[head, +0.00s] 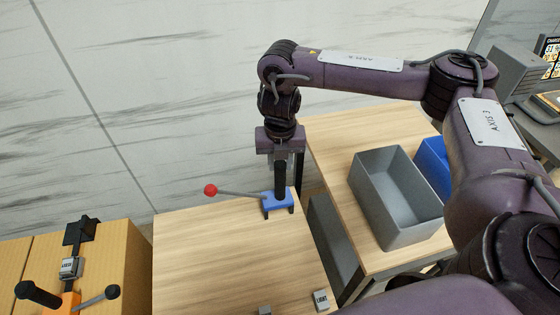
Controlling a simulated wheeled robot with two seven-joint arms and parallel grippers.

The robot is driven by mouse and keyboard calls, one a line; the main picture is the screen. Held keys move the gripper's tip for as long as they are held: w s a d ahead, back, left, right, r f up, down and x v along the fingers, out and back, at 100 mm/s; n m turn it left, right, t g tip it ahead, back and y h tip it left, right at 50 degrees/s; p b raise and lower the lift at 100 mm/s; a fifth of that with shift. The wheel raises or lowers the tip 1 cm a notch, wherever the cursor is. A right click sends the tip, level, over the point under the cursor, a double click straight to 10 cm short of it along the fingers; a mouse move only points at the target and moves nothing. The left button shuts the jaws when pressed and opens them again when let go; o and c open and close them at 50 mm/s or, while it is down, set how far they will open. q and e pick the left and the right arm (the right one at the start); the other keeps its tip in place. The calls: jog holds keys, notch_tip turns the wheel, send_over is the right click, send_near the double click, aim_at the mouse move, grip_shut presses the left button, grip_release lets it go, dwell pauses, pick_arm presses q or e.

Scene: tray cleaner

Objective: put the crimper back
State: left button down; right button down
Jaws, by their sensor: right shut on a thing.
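The crimper (279,203) has a blue base, a black upright post and a long lever with a red ball at its left end. It is upright at the back right corner of the near wooden table (205,255). My right gripper (281,163) points down from above and is shut on the top of the black post. I cannot tell whether the base touches the table or is slightly above it. My left gripper is not in view.
A grey bin (414,240) and a blue bin (428,155) stand on the right table (345,130). Small labelled blocks (321,299) lie at the near table's front. An orange device (62,302) with black handles stands at left. The near table's middle is clear.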

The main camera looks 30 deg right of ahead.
jog(key=shift+f+b, duration=0.3)
jog(key=shift+f, duration=0.3)
dwell(0.5)
jog(key=c, duration=1)
grip_release()
jog(key=shift+s+a+r+p, duration=0.1)
jog(key=shift+r+p, duration=0.25)
jog(key=shift+r, duration=1.6)
jog(key=shift+s+r+p, duration=0.1)
jog(key=shift+r+p, duration=0.25)
jog(key=shift+r, duration=1.6)
